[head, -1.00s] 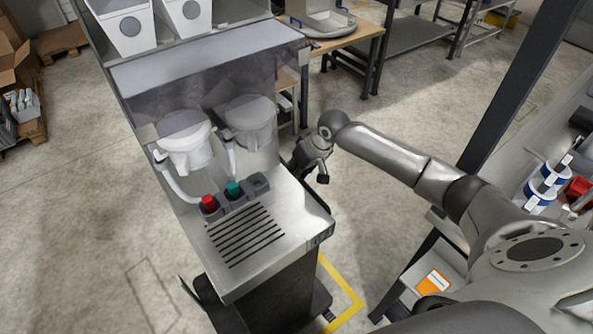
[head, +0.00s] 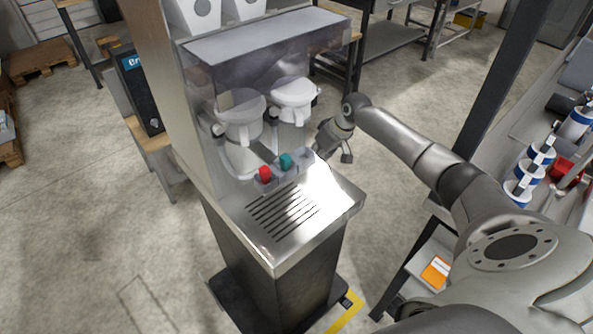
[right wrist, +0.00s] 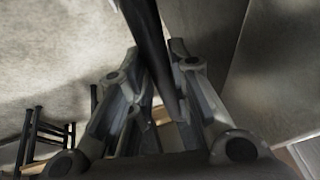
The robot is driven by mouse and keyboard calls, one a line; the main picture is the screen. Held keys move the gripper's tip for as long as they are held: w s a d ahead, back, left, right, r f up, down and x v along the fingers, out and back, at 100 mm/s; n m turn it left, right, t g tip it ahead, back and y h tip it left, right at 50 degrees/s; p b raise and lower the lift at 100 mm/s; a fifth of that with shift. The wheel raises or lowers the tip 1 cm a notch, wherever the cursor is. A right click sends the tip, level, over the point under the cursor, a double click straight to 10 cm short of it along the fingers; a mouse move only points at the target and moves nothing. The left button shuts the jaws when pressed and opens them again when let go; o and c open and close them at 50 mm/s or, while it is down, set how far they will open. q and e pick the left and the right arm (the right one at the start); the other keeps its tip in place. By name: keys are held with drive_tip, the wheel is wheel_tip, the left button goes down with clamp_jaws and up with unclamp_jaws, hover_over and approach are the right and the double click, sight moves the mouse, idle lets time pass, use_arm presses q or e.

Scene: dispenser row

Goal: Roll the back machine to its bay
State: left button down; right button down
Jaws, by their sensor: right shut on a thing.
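The tall grey dispenser machine (head: 200,140) stands upright at the centre of the head view. It has two white canisters, a red and a teal knob, and a slotted drip tray. Its dark base (head: 222,298) is on the floor, its near right corner beside the yellow floor marking (head: 346,314). My right gripper (head: 332,142) is at the machine's right side, partly hidden by it. In the right wrist view the fingers are shut around a dark bar (right wrist: 150,40), apparently the machine's handle. My left gripper is not in view.
A dark post (head: 500,85) and a shelf with blue-white cans (head: 525,170) stand at the right, near my right arm. A wooden table with a dark box (head: 138,88) is behind the machine at left. Floor at front left is clear.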

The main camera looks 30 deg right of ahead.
drive_tip(key=shift+w+d+r+b, duration=0.15)
drive_tip(key=shift+d+b, duration=0.2)
drive_tip(key=shift+d, duration=0.5)
drive_tip(key=c, duration=1.3)
unclamp_jaws()
drive_tip(key=shift+d, duration=0.2)
wheel_tip(320, 180, up, 10)
drive_tip(key=shift+f, duration=0.1)
